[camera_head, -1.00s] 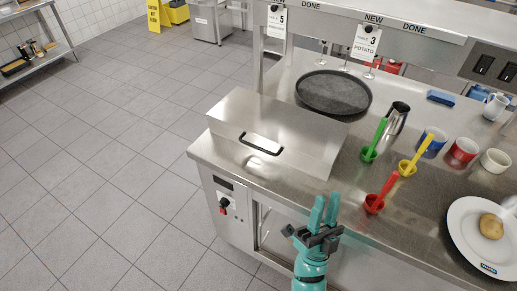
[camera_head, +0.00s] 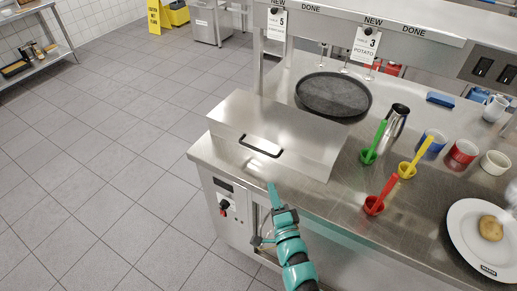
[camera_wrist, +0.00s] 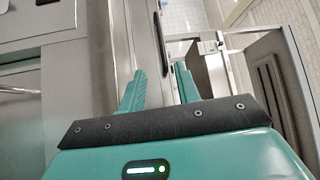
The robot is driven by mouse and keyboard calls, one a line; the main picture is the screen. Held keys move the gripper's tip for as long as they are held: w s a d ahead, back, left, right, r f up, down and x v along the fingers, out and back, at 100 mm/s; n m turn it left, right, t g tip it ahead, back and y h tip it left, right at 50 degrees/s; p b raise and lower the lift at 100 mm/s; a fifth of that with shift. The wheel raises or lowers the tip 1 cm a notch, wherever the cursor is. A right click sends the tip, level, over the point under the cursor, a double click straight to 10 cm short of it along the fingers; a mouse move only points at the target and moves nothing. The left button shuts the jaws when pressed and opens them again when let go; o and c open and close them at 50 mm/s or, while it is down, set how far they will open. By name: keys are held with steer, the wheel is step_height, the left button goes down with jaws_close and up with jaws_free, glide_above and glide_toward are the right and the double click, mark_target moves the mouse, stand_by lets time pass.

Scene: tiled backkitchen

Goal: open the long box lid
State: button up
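The long box is a steel box on the near left end of the counter. Its lid (camera_head: 290,125) is shut and has a black bar handle (camera_head: 260,147) on the side facing me. My gripper (camera_head: 272,186) is just in front of the box, below the handle in the picture and apart from it. Its teal fingers overlap in the head view. In the wrist view my gripper (camera_wrist: 160,82) shows two fingers apart with nothing held between them. A dark narrow bar beyond the fingertips there may be the handle; I cannot tell for sure.
A plate (camera_head: 468,250) with a potato is far right.

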mark_target(258, 150)
steer(key=p+x, duration=0.5)
steer(key=x, duration=0.9)
steer(key=shift+w+r, duration=0.1)
steer(key=shift+r, duration=0.1)
steer(key=shift+p+x, duration=0.45)
steer(key=shift+x, duration=0.6)
steer(key=shift+f, duration=0.2)
jaws_close()
